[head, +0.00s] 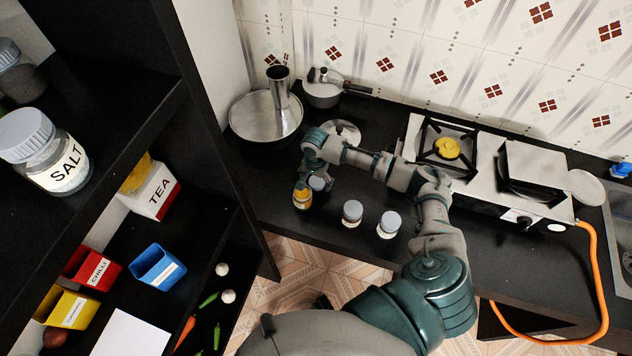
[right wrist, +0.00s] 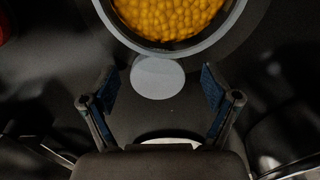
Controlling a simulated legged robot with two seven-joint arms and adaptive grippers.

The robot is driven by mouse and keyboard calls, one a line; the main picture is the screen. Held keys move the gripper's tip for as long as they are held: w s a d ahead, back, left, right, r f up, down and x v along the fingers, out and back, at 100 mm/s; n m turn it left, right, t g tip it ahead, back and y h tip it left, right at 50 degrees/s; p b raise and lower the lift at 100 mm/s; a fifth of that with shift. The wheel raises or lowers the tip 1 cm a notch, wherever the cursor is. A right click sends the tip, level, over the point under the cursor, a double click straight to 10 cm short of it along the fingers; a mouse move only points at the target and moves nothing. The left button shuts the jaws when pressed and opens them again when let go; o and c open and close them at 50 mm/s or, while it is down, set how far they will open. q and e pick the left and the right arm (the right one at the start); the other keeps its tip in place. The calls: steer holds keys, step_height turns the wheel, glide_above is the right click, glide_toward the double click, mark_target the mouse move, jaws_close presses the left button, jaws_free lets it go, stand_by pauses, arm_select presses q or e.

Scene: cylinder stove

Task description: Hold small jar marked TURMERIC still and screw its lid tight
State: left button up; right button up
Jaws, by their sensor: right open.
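A small jar with yellow contents (head: 302,199) stands on the black counter near its front edge; its label is not readable. In the right wrist view the jar (right wrist: 168,14) is uncovered at the top edge, its yellow contents showing inside the rim. A pale round lid (right wrist: 157,77) lies beside it, between my fingers in that picture; it also shows in the head view (head: 318,184). My right gripper (head: 308,178) is open and empty, close to the jar and lid; its spread fingers show in the right wrist view (right wrist: 160,90). My left gripper is not in view.
Two small lidded jars (head: 352,213) (head: 388,225) stand to the right along the counter. A large pan (head: 262,120), a lidded pot (head: 322,92) and a stove (head: 480,165) are behind. A dark shelf holding a SALT jar (head: 45,155) is on the left.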

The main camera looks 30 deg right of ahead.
mark_target(317, 182)
steer(key=shift+d, duration=0.2)
steer(key=shift+c, duration=0.9)
steer(key=shift+d, duration=0.15)
steer(key=c, duration=0.6)
steer(key=shift+a+r, duration=0.2)
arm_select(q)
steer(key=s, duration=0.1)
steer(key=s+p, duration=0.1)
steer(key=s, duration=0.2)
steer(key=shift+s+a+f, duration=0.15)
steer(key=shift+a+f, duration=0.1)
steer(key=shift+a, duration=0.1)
arm_select(e)
step_height(317, 182, up, 10)
steer(key=shift+f, duration=0.2)
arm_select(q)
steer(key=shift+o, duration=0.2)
arm_select(e)
steer(key=shift+d, duration=0.1)
